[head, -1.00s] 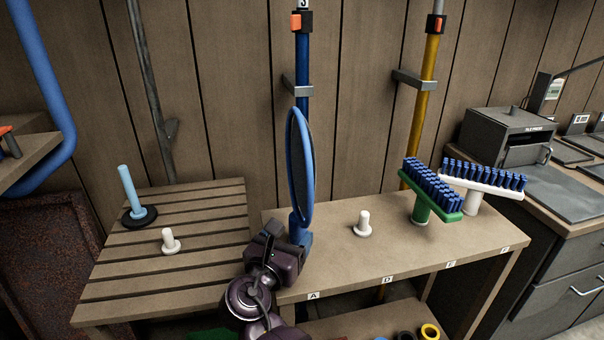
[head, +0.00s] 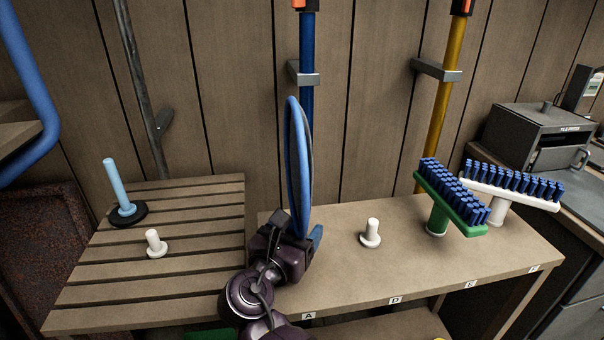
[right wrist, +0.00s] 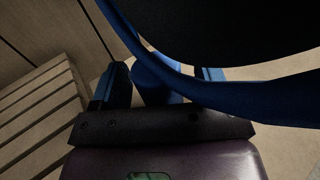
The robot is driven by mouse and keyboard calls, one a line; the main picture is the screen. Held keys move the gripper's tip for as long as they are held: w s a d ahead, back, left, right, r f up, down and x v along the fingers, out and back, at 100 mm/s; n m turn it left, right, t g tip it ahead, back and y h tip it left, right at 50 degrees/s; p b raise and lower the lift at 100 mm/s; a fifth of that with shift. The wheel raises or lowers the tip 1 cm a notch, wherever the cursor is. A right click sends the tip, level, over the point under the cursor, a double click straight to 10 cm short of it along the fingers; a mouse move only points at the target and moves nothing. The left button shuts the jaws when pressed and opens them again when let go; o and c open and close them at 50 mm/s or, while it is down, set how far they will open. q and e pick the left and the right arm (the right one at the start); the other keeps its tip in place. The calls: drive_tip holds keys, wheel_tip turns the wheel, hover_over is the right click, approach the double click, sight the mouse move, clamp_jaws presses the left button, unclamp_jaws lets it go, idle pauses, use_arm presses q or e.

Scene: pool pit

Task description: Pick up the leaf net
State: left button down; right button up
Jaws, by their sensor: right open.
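The leaf net (head: 290,165) stands upright above the front shelf, its blue hoop seen nearly edge-on in the head view. In the right wrist view its blue rim and dark mesh (right wrist: 240,30) fill the upper right. My right gripper (head: 296,232) is at the foot of the hoop. In the right wrist view my right gripper (right wrist: 164,76) is open, with the net's blue socket (right wrist: 156,80) between its two fingers. Whether the fingers touch the socket I cannot tell. My left gripper is not in view.
On the shelf (head: 345,285) stand a white peg (head: 371,233), a green brush (head: 440,212) and a white brush (head: 500,205). A slatted bench (head: 190,225) at left holds another white peg (head: 155,244) and a light-blue rod (head: 118,187). Blue and yellow poles (head: 438,100) hang behind.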

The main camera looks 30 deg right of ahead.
drive_tip(key=shift+r, duration=0.1)
drive_tip(key=shift+a, duration=0.1)
drive_tip(key=shift+c, duration=1)
drive_tip(key=c, duration=0.9)
